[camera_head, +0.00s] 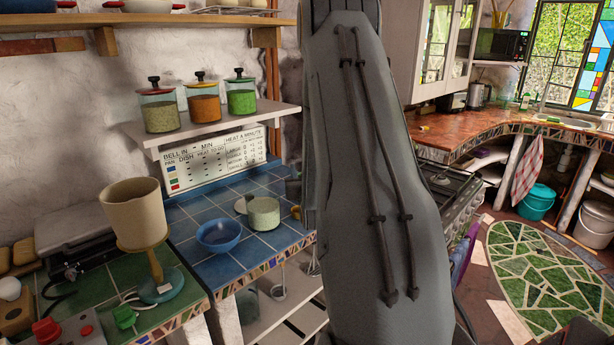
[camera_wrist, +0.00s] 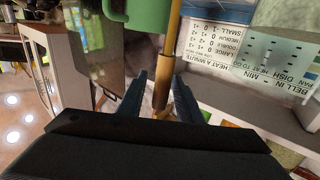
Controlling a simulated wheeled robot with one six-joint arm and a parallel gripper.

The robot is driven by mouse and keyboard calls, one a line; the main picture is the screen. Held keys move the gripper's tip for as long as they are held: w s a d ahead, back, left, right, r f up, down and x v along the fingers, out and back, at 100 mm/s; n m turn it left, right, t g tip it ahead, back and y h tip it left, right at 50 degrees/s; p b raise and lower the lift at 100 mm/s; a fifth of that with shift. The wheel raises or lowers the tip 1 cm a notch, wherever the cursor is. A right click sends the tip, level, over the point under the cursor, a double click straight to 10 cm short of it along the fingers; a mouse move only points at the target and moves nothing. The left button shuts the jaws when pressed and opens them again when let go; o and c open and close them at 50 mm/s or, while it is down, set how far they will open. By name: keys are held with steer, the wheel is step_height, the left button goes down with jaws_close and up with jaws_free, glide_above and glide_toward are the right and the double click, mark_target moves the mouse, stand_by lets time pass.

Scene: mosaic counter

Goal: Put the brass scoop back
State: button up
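In the wrist view, a brass-coloured rod with a thicker brown grip (camera_wrist: 162,88) runs down from the top edge and ends between the two dark fingers of my gripper (camera_wrist: 161,78). It looks like the scoop's handle; its bowl is not in view. The right finger is close to the grip, and a narrow gap seems to show at the left finger. I cannot tell whether the fingers are closed on it. A green vessel (camera_wrist: 148,14) is close beside the rod. In the head view, my arm hides the gripper.
A blue bowl (camera_head: 219,234) and pale green mug (camera_head: 263,214) stand on the blue-tiled counter. Above is a shelf (camera_head: 215,125) with several jars; behind hangs a printed chart (camera_head: 214,163). A cream cup on a stand (camera_head: 133,212) is to the left. Floor is open at right.

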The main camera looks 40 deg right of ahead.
steer(key=b+v, duration=0.4)
steer(key=v, duration=0.8)
steer(key=w+a+f+g+y, duration=0.1)
steer(key=a, duration=0.2)
steer(key=w+a+f+n+g+y, duration=0.1)
steer(key=a+f, duration=0.1)
steer(key=a, duration=0.1)
steer(key=w+a+f+g+y, duration=0.1)
steer(key=a+f, duration=0.1)
steer(key=a, duration=0.1)
steer(key=shift+w+n+y, duration=0.2)
steer(key=shift+n+y, duration=0.1)
steer(key=a+f+g+y, duration=0.1)
steer(key=a, duration=0.2)
steer(key=s+a+f+n+g+y, duration=0.1)
steer(key=a, duration=0.2)
steer(key=s+a+f+g+y, duration=0.1)
steer(key=a+f, duration=0.1)
steer(key=a, duration=0.1)
steer(key=shift+s+a+n+g, duration=0.15)
steer(key=shift+a+n+g, duration=0.15)
steer(key=shift+a+g, duration=0.1)
steer(key=s+a+n+g+y, duration=0.2)
steer(key=s+a+g, duration=0.5)
steer(key=s+a, duration=0.6)
steer(key=shift+s+f+n+g, duration=0.35)
steer(key=shift+s+n+g, duration=0.05)
steer(key=shift+s, duration=0.75)
steer(key=shift+a, duration=0.1)
